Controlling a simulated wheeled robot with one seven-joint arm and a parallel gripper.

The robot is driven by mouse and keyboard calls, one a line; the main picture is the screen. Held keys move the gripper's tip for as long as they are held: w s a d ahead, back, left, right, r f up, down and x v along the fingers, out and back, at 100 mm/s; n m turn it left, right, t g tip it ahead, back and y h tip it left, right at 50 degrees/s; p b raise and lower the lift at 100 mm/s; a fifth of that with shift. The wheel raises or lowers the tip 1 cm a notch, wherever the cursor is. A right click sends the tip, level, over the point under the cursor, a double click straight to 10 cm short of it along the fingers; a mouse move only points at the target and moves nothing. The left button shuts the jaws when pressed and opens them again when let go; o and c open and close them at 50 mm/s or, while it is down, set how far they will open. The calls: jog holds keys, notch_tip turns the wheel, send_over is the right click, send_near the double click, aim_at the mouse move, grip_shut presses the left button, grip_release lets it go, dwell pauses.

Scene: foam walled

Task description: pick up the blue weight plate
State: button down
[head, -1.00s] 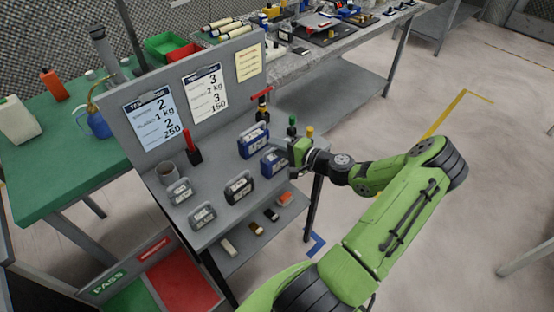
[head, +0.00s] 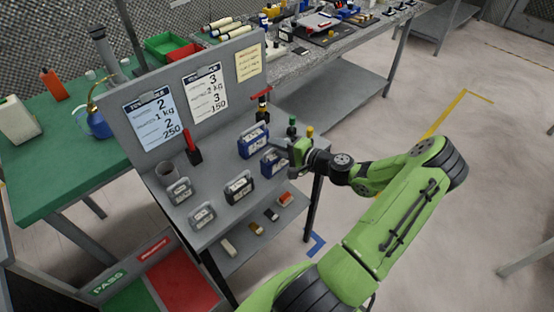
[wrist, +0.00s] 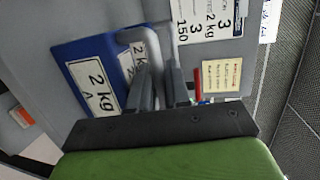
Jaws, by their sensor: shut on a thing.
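The blue weight plate (head: 271,163) is a blue block with a white label and a grey handle. It is at the right end of the grey bench's upper shelf. My gripper (head: 291,153) is at its right side and shut on it. In the wrist view, the blue weight plate (wrist: 75,52) shows a "2 kg A" label, and its bent grey handle runs between the fingers of my gripper (wrist: 162,82). The exact contact is partly hidden, and I cannot tell whether the plate is clear of the shelf.
Another blue weight (head: 252,142) stands close behind it. A black weight (head: 239,187) and two grey weights (head: 202,216) stand to the left. Small green and yellow-topped pieces (head: 309,132) are near my gripper. An upright panel (head: 165,85) backs the shelf.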

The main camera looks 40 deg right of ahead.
notch_tip(320, 180, up, 10)
jog(key=shift+w+r+p, duration=0.1)
jog(key=shift+r+p, duration=0.15)
jog(key=shift+p, duration=1)
jog(key=shift+f, duration=0.1)
